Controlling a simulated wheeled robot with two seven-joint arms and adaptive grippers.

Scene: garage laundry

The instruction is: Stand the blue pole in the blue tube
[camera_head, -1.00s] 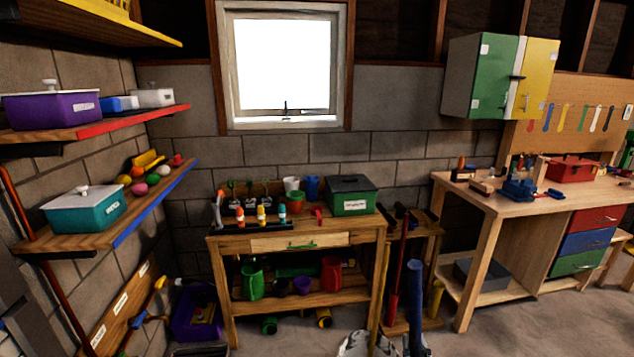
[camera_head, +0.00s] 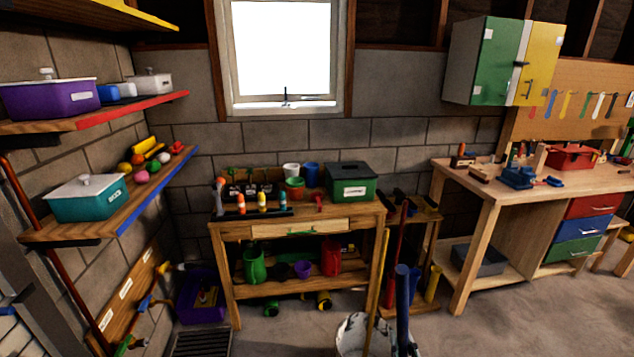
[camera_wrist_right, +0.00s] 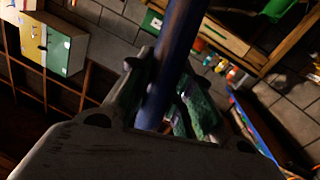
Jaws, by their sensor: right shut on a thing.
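The blue pole (camera_head: 402,305) stands nearly upright at the bottom of the head view. My right gripper (camera_head: 406,347) is shut around its lower visible part, at the frame's bottom edge. In the right wrist view the pole (camera_wrist_right: 172,70) runs up between the fingers of the gripper (camera_wrist_right: 160,98). The blue tube (camera_head: 415,281) seems to be the blue piece just behind the pole, beside a yellow tube on the narrow wooden rack. The pole partly covers it, and its mouth is hard to make out. The pole's lower end is hidden. My left gripper is not in view.
A yellow tube (camera_head: 433,284) stands on the rack, with a red pole (camera_head: 396,255) and a yellow pole (camera_head: 378,285) at its left. Wooden benches stand on both sides. Floor at right is clear.

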